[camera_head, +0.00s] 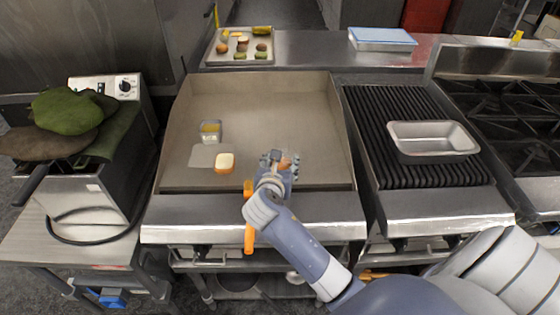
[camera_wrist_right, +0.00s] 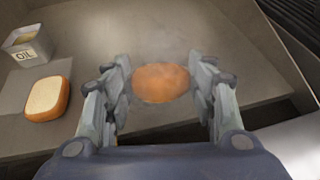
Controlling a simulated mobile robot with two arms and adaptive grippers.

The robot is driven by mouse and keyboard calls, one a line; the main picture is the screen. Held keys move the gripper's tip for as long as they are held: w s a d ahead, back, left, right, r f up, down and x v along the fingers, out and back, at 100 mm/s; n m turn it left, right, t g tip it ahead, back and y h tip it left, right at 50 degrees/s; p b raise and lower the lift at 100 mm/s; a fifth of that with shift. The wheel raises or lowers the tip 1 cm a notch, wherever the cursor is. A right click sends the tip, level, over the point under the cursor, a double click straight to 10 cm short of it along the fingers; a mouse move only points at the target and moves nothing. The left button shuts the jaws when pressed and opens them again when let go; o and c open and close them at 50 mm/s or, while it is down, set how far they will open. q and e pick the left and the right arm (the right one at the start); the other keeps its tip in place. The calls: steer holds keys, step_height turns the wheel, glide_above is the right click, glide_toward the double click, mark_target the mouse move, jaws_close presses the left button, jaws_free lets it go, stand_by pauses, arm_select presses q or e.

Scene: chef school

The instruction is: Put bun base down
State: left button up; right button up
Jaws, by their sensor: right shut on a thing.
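My right gripper (camera_head: 275,163) is over the front part of the flat griddle (camera_head: 275,105). In the right wrist view its fingers (camera_wrist_right: 160,95) are on both sides of a round, orange-brown bun piece (camera_wrist_right: 161,83), which it holds. In the head view this bun piece (camera_head: 287,162) is mostly hidden by the gripper; its height above the griddle is hard to tell. A second bun piece (camera_head: 224,162) with its pale cut face up lies to the left; it also shows in the right wrist view (camera_wrist_right: 48,97). My left gripper is not in view.
A small oil container (camera_head: 210,132) stands on the griddle, behind a greyish square sheet (camera_head: 203,156). A tray (camera_head: 222,58) with several food pieces is at the back. A metal pan (camera_head: 434,138) sits on the grill to the right. An orange handle (camera_head: 249,235) is at the griddle's front edge.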

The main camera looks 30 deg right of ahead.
steer(key=w+d, duration=0.2)
steer(key=w, duration=0.1)
steer(key=shift+f, duration=0.1)
steer(key=shift+w+d+f, duration=0.15)
steer(key=shift+w+d, duration=0.05)
steer(key=shift+w, duration=0.25)
steer(key=shift+f, duration=0.35)
step_height(320, 180, down, 3)
steer(key=shift+r, duration=0.1)
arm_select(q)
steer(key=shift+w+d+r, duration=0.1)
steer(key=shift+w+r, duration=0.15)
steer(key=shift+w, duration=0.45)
arm_select(e)
steer(key=o, duration=0.9)
steer(key=shift+c, duration=0.2)
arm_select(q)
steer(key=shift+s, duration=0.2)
